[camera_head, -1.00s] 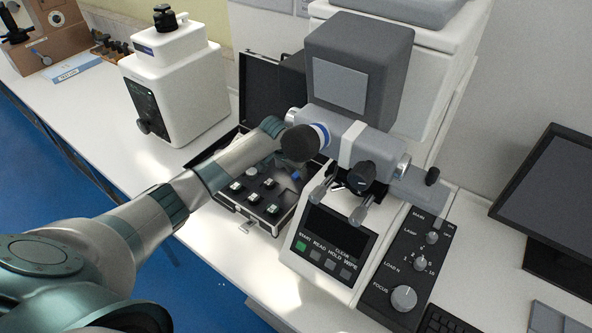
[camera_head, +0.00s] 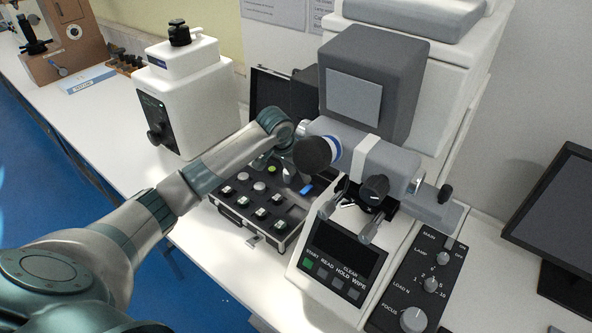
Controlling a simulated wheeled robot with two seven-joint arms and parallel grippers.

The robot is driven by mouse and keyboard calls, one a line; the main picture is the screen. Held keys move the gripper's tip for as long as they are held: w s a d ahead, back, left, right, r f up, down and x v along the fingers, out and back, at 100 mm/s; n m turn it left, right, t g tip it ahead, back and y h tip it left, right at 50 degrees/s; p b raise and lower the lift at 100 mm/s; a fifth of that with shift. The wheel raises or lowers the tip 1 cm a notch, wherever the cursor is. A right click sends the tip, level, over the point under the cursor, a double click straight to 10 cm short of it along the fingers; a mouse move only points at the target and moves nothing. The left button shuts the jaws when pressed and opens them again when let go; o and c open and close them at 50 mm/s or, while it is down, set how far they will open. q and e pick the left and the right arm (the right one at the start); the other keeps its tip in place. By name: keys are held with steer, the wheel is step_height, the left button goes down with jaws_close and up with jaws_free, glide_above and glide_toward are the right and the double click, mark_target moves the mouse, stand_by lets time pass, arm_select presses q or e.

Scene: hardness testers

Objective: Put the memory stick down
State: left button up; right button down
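A small blue piece (camera_head: 306,188), which looks like the memory stick, lies in the right part of the open black case (camera_head: 247,232). My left arm reaches in from the left over the case. My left gripper (camera_head: 289,176) points down just left of the blue piece and seems apart from it. The tester's dark round eyepiece hides much of the hand, and the fingers are too small to tell their opening. My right gripper is not in view.
The hardness tester (camera_head: 350,85) stands close right of the case, its eyepiece beside my wrist. Several small blocks (camera_head: 260,213) sit in the case. A white instrument (camera_head: 190,95) stands behind left. A monitor (camera_head: 560,215) stands at right.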

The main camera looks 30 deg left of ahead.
arm_select(q)
steer(key=shift+v, duration=1.55)
